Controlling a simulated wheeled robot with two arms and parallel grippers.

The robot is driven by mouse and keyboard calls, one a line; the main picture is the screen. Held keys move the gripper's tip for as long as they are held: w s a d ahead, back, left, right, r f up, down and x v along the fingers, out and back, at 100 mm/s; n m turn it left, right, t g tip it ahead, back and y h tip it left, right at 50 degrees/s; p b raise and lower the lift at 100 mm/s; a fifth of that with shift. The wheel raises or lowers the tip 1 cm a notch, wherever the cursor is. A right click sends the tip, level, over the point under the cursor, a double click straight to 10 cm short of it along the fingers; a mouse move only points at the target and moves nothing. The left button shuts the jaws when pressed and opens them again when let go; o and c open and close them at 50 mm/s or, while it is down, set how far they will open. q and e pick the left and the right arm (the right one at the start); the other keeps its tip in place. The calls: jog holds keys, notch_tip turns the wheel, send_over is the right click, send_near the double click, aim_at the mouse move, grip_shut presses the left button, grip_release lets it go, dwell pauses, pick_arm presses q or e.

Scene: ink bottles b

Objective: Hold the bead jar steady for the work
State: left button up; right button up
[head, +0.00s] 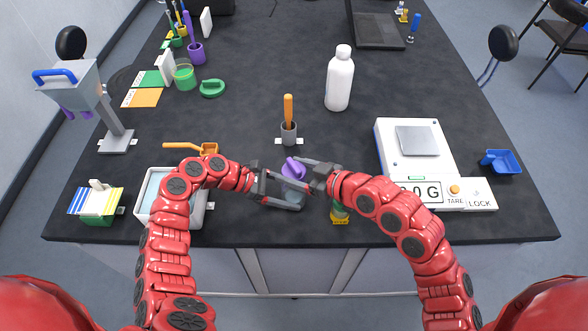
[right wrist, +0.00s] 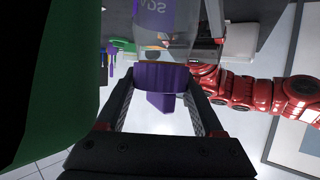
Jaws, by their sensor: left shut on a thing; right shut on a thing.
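My left gripper (head: 290,194) is shut around the jar's body, low near the table's front. My right gripper (head: 303,170) is shut on the purple lid from the right. The fingers hide much of the jar in the head view, and I cannot tell whether its base touches the table.
A grey-white tray (head: 205,206) lies to the left, with an orange scoop (head: 185,147) behind it. A cup with an orange-handled tool (head: 288,130) stands behind the jar. A white bottle (head: 339,80) and a scale (head: 405,150) are further back and right. A small green-and-yellow item (head: 340,214) is close by.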

jog(key=o, duration=0.6)
jog(key=c, duration=0.7)
jog(key=o, duration=1.3)
jog(key=v, duration=1.2)
jog(key=shift+d, duration=0.1)
